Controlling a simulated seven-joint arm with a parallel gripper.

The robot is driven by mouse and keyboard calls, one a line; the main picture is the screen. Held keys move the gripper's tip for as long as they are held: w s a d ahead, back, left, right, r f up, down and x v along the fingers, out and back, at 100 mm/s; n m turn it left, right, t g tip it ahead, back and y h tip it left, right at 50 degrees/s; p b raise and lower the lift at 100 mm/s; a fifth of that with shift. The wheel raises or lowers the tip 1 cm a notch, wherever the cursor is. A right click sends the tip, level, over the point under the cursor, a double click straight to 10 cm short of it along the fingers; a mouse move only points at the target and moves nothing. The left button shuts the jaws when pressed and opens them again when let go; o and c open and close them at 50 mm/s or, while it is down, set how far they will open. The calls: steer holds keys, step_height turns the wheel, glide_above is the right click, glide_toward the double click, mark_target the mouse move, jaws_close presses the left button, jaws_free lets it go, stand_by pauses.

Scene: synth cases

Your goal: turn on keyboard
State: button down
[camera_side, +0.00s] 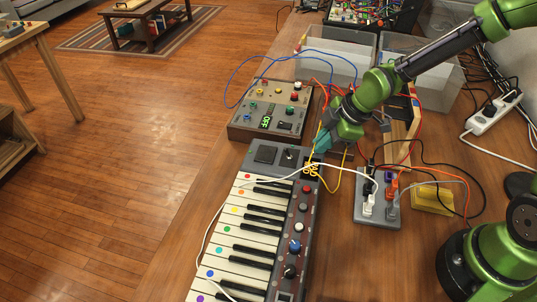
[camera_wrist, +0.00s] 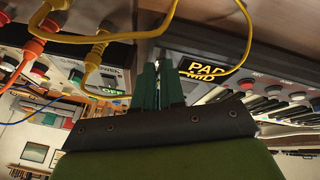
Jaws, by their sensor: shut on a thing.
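The keyboard (camera_side: 252,150) lies along the table in the side view, with coloured dots on its white keys and knobs down its right side. Its upper-left screen looks dark there. In the wrist view, yellow letters "PAD MID" show on a dark panel (camera_wrist: 205,70) beside the keys. My gripper (camera_side: 320,146) is low over the keyboard's far right corner. Its teal fingers (camera_wrist: 158,68) are close together, and a yellow cable (camera_wrist: 239,50) runs behind or between them. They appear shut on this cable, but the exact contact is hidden.
A control box (camera_side: 240,133) with a green "OFF" display stands behind the keyboard. A grey power strip (camera_side: 364,218) with several plugs lies to the right. Clear bins (camera_side: 335,52) stand behind. Blue, orange, white and yellow cables cross the space around my gripper.

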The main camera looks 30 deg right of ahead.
steer(key=shift+w, duration=0.1)
steer(key=c, duration=1.2)
jaws_free()
steer(key=v, duration=1.7)
